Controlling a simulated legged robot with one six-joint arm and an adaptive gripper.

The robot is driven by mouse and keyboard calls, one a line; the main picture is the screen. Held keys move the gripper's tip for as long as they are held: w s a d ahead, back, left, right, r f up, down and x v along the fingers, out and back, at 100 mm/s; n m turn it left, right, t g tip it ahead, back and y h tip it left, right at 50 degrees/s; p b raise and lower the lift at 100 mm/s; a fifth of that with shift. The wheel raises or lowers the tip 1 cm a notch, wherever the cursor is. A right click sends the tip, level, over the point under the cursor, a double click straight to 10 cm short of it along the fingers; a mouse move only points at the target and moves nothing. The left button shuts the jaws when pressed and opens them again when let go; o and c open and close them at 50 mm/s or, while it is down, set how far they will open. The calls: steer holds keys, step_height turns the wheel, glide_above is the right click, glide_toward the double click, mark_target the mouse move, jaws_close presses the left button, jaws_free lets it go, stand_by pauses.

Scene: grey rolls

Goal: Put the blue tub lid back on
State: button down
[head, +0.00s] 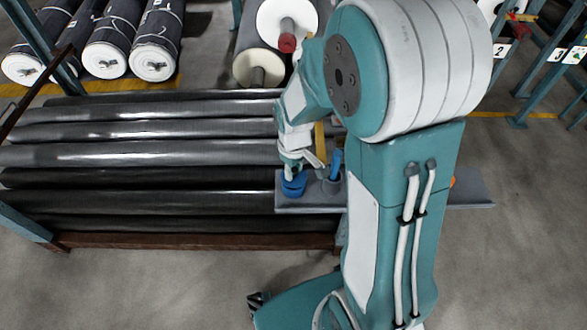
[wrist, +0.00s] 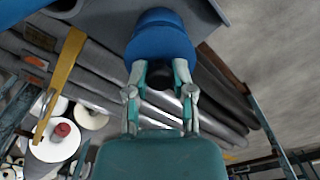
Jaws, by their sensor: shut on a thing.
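The blue tub lid (wrist: 160,45) fills the top middle of the wrist view, with a dark knob (wrist: 158,78) on it. My gripper (wrist: 161,74) is shut on this knob, one finger on each side. A second blue rounded shape, apparently the tub (wrist: 158,15), shows just beyond the lid. I cannot tell whether lid and tub touch. In the head view my gripper (head: 290,168) is at the left end of a grey shelf (head: 470,190), over blue shapes (head: 293,186) where lid and tub are hard to separate.
A grey cup (head: 328,184) with a blue-handled tool (head: 337,163) stands just right of the gripper. An orange item (head: 453,182) shows partly behind my arm. Dark rolls (head: 140,153) lie stacked on a rack at left. A yellow strip (wrist: 60,85) crosses the wrist view's left side.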

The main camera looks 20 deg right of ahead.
mark_target(293, 170)
steer(key=shift+f, duration=0.8)
steer(key=shift+c, duration=2)
jaws_free()
step_height(293, 170, up, 11)
steer(key=shift+w+f, duration=0.1)
steer(key=shift+f, duration=0.05)
steer(key=shift+r, duration=0.6)
